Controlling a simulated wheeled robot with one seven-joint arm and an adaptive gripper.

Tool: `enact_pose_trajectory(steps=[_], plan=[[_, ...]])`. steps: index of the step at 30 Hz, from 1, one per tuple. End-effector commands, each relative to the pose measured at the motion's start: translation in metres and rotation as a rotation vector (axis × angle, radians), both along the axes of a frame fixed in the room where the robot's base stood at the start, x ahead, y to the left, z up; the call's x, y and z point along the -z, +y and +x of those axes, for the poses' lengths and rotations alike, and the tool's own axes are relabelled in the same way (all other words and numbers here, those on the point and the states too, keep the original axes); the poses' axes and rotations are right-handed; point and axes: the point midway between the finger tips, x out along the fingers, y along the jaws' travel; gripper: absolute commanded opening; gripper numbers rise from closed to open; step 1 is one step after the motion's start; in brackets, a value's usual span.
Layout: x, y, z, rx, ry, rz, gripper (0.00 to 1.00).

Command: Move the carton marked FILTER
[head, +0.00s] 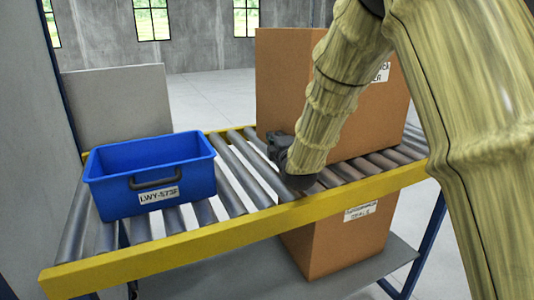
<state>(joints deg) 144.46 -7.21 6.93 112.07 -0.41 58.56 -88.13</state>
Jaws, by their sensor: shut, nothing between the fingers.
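A large brown carton (285,85) stands on the roller conveyor at the right. Its white label (382,73) is partly hidden by my arm; only an ending like "ER" shows, so I cannot read the full mark. My gripper (279,143) is in front of the carton's lower left part, low over the rollers. It is shut with nothing in it, and I cannot tell whether it touches the carton. A second brown carton (335,245) is below the conveyor, with a white label whose small text is hard to read.
A blue bin (150,177) labelled LWY-573F stands on the left rollers. A yellow rail (230,224) edges the conveyor's front. A grey lower shelf (375,267) lies underneath. Rollers (240,165) between bin and carton are bare. A grey panel (115,105) stands behind the bin.

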Motion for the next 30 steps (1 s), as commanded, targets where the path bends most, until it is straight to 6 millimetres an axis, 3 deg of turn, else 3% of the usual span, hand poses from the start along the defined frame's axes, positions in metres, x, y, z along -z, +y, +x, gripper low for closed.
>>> enact_pose_trajectory(steps=[1,3,21,25,30], plan=[[0.008,-0.028,0.005,0.023,0.003,0.000,0.00],[0.008,-0.051,0.010,0.032,0.005,0.000,0.00],[0.005,-0.198,0.067,0.037,0.004,0.002,0.00],[0.004,-0.214,0.075,0.035,0.006,0.002,0.00],[0.003,-0.216,0.077,0.030,0.007,0.001,0.00]])
